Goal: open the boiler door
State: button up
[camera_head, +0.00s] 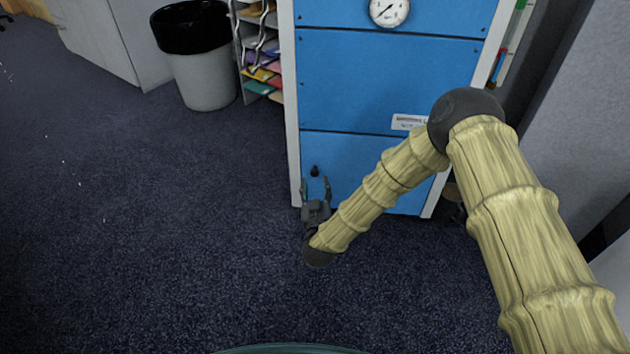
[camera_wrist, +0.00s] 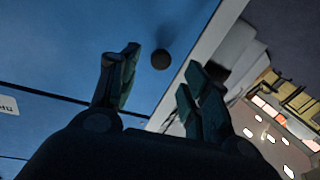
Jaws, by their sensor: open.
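The boiler is a tall cabinet with blue panels and a white frame (camera_head: 290,100). Its lowest blue panel, the door (camera_head: 375,165), lies flush with the front and looks shut. A small dark round knob (camera_head: 314,171) sits near that panel's left edge. My gripper (camera_head: 316,188) is open and empty in front of the knob, its fingers pointing at the panel. In the wrist view the knob (camera_wrist: 161,59) shows beyond and between the two spread fingertips (camera_wrist: 160,75), apart from them. My arm hides the panel's right part.
A round gauge (camera_head: 389,10) and a white label (camera_head: 409,122) are on the upper blue panels. A grey bin with a black liner (camera_head: 205,75) and a shelf of coloured papers (camera_head: 262,75) stand left of the boiler. The carpet (camera_head: 150,250) in front is clear.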

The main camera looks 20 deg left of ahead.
aim_at(315, 175)
jog(key=shift+b+x, duration=1)
jog(key=shift+x, duration=1.6)
jog(key=shift+d, duration=0.1)
grip_shut()
